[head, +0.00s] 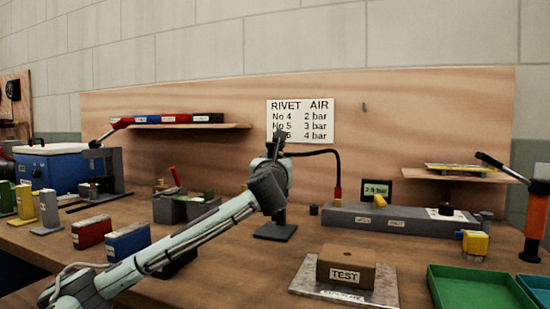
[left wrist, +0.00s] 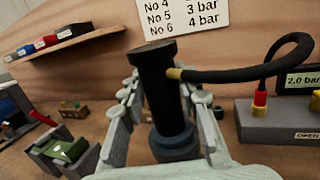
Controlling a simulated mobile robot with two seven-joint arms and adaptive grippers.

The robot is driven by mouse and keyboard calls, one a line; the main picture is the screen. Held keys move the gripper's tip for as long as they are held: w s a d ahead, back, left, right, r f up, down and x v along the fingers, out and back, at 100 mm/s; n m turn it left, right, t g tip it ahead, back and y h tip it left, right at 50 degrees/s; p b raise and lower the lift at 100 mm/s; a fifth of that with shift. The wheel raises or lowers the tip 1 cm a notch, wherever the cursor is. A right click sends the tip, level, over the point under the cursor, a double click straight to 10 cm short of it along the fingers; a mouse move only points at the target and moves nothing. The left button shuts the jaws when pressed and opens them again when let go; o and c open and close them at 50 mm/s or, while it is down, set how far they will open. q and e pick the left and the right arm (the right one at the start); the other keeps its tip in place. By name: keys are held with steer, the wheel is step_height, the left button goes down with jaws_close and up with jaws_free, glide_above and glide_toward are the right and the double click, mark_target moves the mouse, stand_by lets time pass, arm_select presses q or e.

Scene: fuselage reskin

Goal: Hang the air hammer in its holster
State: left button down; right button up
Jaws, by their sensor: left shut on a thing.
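The air hammer is a black cylinder (left wrist: 160,85) with a wider cap, standing upright between the fingers of my left gripper (left wrist: 165,112) in the left wrist view. A black hose leaves its side through a brass fitting. My left gripper (head: 277,150) is shut on it; in the head view my own wrist hides most of the tool. A blue-grey ring (left wrist: 175,143) shows below the hammer. A dark stand with a flat base (head: 275,232), perhaps the holster, is below my gripper. I cannot tell whether the hammer sits in it. My right gripper is not in view.
The hose (head: 318,152) runs to a red fitting on a grey air box (head: 400,219) at right. A TEST block (head: 345,268) lies on a metal plate in front. A green tray (head: 475,288) is at front right. A rivet chart (head: 300,120) hangs behind.

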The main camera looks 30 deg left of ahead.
arm_select(q)
steer(key=shift+r, duration=0.2)
steer(key=c, duration=1)
jaws_free()
steer(key=shift+c, duration=0.2)
steer(key=shift+f, duration=0.2)
steer(key=v, duration=1.2)
steer(key=shift+f, duration=0.1)
